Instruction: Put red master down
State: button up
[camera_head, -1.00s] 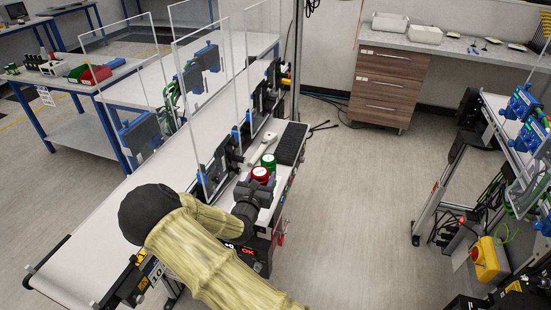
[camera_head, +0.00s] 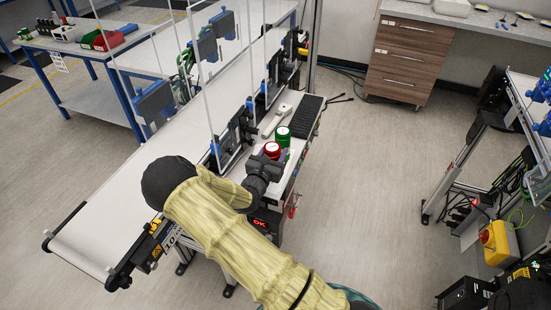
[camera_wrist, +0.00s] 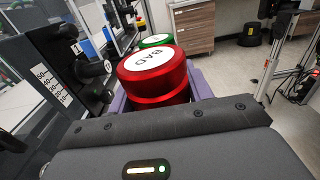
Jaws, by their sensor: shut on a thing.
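The red master is a shiny red cylinder (camera_wrist: 155,78) with a white top label reading "BAD" in the wrist view. In the head view the red master (camera_head: 272,150) is at the end of my arm, above the small side station by the conveyor. My gripper (camera_wrist: 155,100) is shut on the red master; its purple-grey fingers show on either side of it. The underside of the red master is hidden, so I cannot tell whether it touches the surface. A green cylinder, the green master (camera_head: 283,136), stands just behind it; it also shows in the wrist view (camera_wrist: 156,41).
A long white conveyor belt (camera_head: 120,205) runs to the left, with clear upright panels beside it. A black gauge with a scale (camera_wrist: 68,75) is close on the left. A white handheld tool (camera_head: 277,121) lies behind the green master.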

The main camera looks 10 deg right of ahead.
jog(key=shift+f, duration=0.1)
jog(key=shift+f+p, duration=0.35)
jog(key=shift+f, duration=1.75)
jog(key=shift+f, duration=0.15)
jog(key=o, duration=1.2)
